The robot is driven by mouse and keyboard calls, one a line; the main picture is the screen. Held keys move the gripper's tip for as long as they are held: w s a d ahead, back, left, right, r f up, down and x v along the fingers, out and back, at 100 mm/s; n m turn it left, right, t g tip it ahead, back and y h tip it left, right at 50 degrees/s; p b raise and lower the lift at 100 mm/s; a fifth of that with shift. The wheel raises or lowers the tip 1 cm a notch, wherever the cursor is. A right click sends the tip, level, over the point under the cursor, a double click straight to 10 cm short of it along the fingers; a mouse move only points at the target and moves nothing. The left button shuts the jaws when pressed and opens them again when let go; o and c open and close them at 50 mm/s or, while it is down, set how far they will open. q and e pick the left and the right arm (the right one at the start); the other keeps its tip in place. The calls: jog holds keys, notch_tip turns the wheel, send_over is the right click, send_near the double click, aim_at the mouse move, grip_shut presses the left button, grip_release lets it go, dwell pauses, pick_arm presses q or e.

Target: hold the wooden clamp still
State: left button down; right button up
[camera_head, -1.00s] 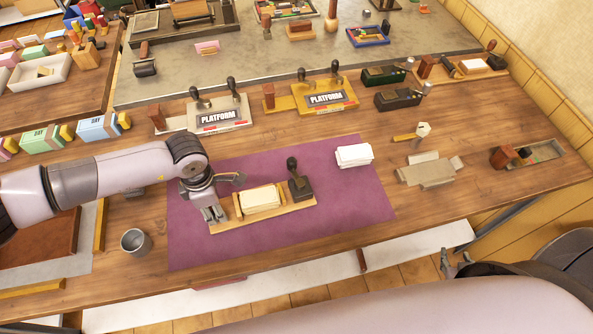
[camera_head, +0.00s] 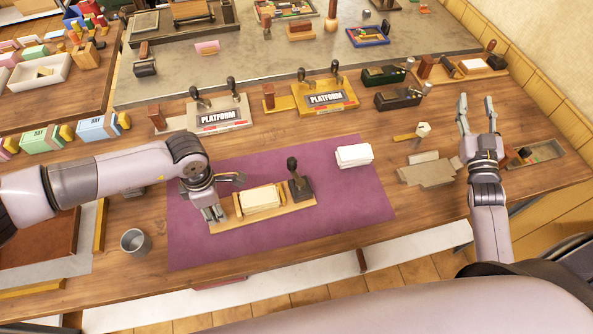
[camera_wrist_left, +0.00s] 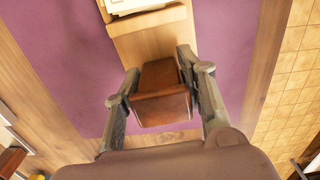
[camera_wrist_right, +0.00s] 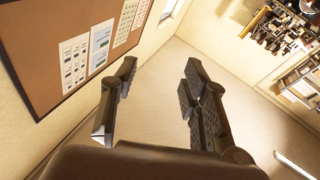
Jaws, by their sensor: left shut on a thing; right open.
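The wooden clamp is a light wooden base board (camera_head: 283,218) lying on the purple mat (camera_head: 345,207) in the head view. It carries a stack of cream paper (camera_head: 260,198) and a dark handled block (camera_head: 300,183) at its right end. My left gripper (camera_head: 213,216) is at the board's left end. In the left wrist view, the fingers are shut on a reddish-brown wooden block (camera_wrist_left: 161,93) at the end of the board (camera_wrist_left: 155,45). My right gripper (camera_head: 476,103) is open and empty, raised over the right side of the table.
A white paper stack (camera_head: 354,156) lies on the mat's right part. Two PLATFORM presses (camera_head: 218,117) (camera_head: 326,98) stand behind the mat. A metal cup (camera_head: 135,242) is at front left. Grey sheets (camera_head: 425,173) lie near my right arm. The mat's front is clear.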

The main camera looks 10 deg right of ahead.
jog(key=w+a+r+n+t+y, duration=0.1)
jog(key=w+a+r+n+y, duration=0.3)
jog(key=a, duration=0.3)
jog(key=w+a+r+n+t+y, duration=0.1)
jog(key=w+a+r+n+y, duration=0.2)
jog(key=a+y, duration=0.35)
jog(key=w+a+r+n+t+y, duration=0.25)
jog(key=a+r+y, duration=0.2)
jog(key=a, duration=0.25)
jog(key=s+a+r+n+g+y, duration=0.1)
jog(key=a+r+n+g+y, duration=0.2)
jog(key=a+n+g+y, duration=0.7)
jog(key=s+a+r+n+g+y, duration=0.1)
jog(key=a+r+n+g+y, duration=0.35)
jog(key=a, duration=0.95)
jog(key=s+a+f+n+g+h, duration=0.5)
jog(key=a+f+n+g, duration=0.15)
jog(key=a+g, duration=0.4)
jog(key=n+h, duration=0.1)
jog(key=h, duration=1.7)
send_over(291, 160)
notch_tip(291, 160, down, 13)
jog(key=shift+d+f+t, duration=0.1)
jog(key=shift+f+t, duration=0.2)
jog(key=shift+t, duration=0.15)
notch_tip(291, 160, down, 11)
jog(key=shift+f, duration=0.1)
